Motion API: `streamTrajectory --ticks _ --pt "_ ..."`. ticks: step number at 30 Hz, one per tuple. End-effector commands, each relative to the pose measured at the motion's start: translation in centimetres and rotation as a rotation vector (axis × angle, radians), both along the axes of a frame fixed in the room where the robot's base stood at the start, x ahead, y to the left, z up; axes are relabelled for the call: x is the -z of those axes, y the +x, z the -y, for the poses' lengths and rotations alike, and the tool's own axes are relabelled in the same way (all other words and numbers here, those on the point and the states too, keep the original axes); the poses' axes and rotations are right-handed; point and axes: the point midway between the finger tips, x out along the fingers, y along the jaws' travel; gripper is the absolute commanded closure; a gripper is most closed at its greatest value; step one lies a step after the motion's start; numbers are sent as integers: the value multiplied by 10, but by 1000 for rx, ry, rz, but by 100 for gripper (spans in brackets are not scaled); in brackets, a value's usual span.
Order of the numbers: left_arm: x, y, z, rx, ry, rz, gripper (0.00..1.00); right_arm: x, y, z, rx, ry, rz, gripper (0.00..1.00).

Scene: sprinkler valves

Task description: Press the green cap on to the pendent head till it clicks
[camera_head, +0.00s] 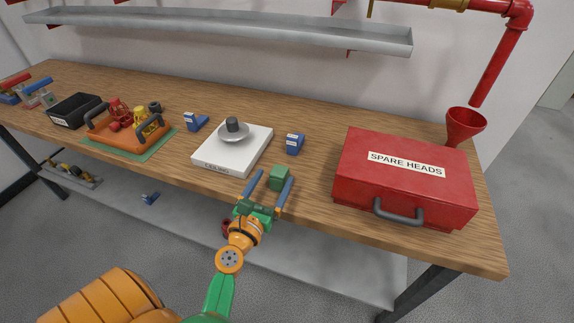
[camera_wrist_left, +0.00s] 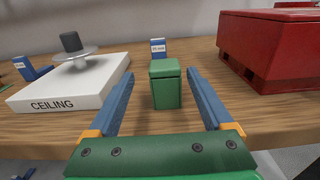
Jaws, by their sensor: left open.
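The green cap (camera_head: 279,178) is a small block standing on the wooden table near its front edge. It also shows in the left wrist view (camera_wrist_left: 165,90). My left gripper (camera_head: 273,177) is open, its two blue fingers one on each side of the cap with gaps showing; the right finger looks closer. The pendent head (camera_head: 233,128) has a dark stub above a round grey plate. It sits on the white block marked CEILING (camera_head: 205,162), to the left of the cap, and shows in the wrist view (camera_wrist_left: 72,44). My right gripper is out of view.
A blue-and-white labelled block (camera_head: 295,144) stands behind the cap; another (camera_head: 194,122) is left of the CEILING block. A red SPARE HEADS case (camera_head: 390,190) stands close on the right. An orange carrier (camera_head: 127,134) and black bin (camera_head: 75,110) are farther left.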

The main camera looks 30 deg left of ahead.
Motion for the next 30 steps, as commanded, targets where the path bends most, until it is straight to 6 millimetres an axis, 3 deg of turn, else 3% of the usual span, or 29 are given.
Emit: streamTrajectory --ticks 5,12,20,30 --pt "-1 20 -4 0 -2 4 16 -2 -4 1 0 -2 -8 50" --pt "7 64 -9 1 1 3 16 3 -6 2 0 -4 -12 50" --pt "8 70 -10 0 0 -1 16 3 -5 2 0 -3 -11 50" --pt "8 70 -10 0 1 -1 100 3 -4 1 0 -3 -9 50"
